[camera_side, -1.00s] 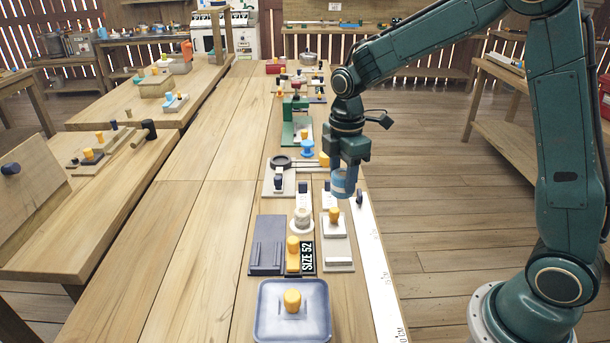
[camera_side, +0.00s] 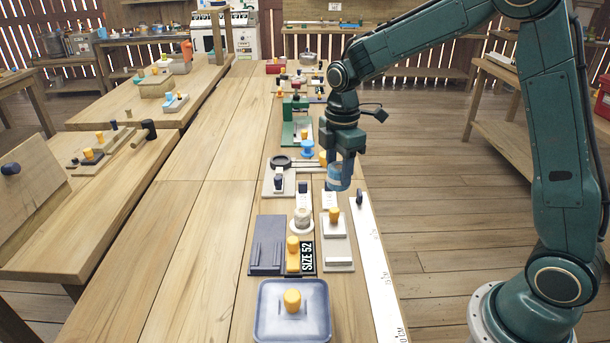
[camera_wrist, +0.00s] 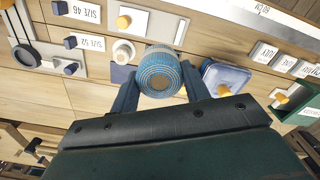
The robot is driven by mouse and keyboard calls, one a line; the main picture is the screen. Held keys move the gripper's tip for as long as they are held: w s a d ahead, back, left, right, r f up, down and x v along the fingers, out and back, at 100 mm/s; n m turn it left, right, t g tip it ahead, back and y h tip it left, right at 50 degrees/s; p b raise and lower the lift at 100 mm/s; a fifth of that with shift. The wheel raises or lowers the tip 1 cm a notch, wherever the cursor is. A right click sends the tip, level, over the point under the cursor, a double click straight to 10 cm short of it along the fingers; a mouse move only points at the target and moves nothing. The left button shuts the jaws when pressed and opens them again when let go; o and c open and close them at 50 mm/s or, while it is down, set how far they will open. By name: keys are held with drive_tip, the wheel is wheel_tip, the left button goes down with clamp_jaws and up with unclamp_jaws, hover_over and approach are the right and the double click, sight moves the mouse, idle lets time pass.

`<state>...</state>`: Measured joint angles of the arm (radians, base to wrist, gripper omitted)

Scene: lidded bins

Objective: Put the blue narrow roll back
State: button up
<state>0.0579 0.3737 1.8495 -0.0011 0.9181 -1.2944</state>
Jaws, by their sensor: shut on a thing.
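The blue narrow roll (camera_side: 338,178) is held in my gripper (camera_side: 340,168), in the air above the right part of the long table. In the wrist view the blue roll (camera_wrist: 160,72) shows its banded side and brown core, with one finger of my gripper (camera_wrist: 160,88) on each side of it. The gripper is shut on the roll. Below and nearer the side camera, a cream roll (camera_side: 302,216) sits on a white round base; it also shows in the wrist view (camera_wrist: 123,51). The blue roll is apart from the table and everything on it.
A translucent blue-grey lidded bin (camera_side: 275,325) with an orange knob stands at the front. A white ruler (camera_side: 377,270) runs along the right edge.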

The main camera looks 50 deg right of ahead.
drive_tip(key=w+d, duration=1.6)
drive_tip(key=d, duration=1)
drive_tip(key=shift+w+d+f, duration=0.3)
drive_tip(key=shift+f, duration=0.15)
drive_tip(key=shift+f, duration=0.15)
wheel_tip(320, 180, down, 16)
drive_tip(key=shift+r, duration=0.25)
drive_tip(key=shift+f, duration=2.1)
drive_tip(key=shift+f, duration=0.2)
